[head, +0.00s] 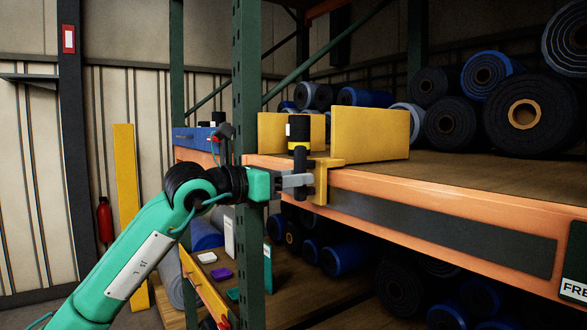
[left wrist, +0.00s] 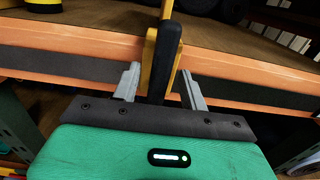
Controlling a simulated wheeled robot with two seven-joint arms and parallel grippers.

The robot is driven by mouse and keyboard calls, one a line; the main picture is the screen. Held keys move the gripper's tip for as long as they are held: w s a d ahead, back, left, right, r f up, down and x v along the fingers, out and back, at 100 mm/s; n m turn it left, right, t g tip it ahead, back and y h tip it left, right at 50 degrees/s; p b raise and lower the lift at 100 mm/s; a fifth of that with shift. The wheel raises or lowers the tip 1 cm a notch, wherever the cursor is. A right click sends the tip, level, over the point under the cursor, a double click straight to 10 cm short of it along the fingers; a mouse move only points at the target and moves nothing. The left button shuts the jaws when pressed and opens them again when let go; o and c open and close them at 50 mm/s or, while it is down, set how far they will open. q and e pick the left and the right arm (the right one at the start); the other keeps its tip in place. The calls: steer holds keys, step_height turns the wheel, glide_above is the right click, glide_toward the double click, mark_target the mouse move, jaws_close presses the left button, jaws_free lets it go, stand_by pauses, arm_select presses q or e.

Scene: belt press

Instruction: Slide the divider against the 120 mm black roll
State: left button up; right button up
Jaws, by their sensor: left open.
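The yellow divider (head: 372,133) stands upright on the shelf, with a yellow bracket (head: 322,180) over the front beam. Its black handle (left wrist: 165,58) shows in the left wrist view. My left gripper (head: 312,180) is open at the shelf front. In the left wrist view its two grey fingers (left wrist: 160,88) lie on either side of the handle, with gaps visible. Several black rolls lie right of the divider, including a large one with a tan core (head: 550,112) and a smaller one (head: 452,124). I cannot read which is 120 mm. My right gripper is out of view.
The orange shelf beam (head: 450,203) runs along the front. A green post (head: 247,80) stands close to my left wrist. A black and yellow object (head: 298,130) stands on the shelf near the handle. Bare shelf board (head: 440,165) lies right of the divider.

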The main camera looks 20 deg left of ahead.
arm_select(q)
steer(key=shift+w+d, duration=0.25)
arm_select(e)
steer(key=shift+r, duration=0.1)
arm_select(q)
jaws_close()
steer(key=shift+a, duration=0.15)
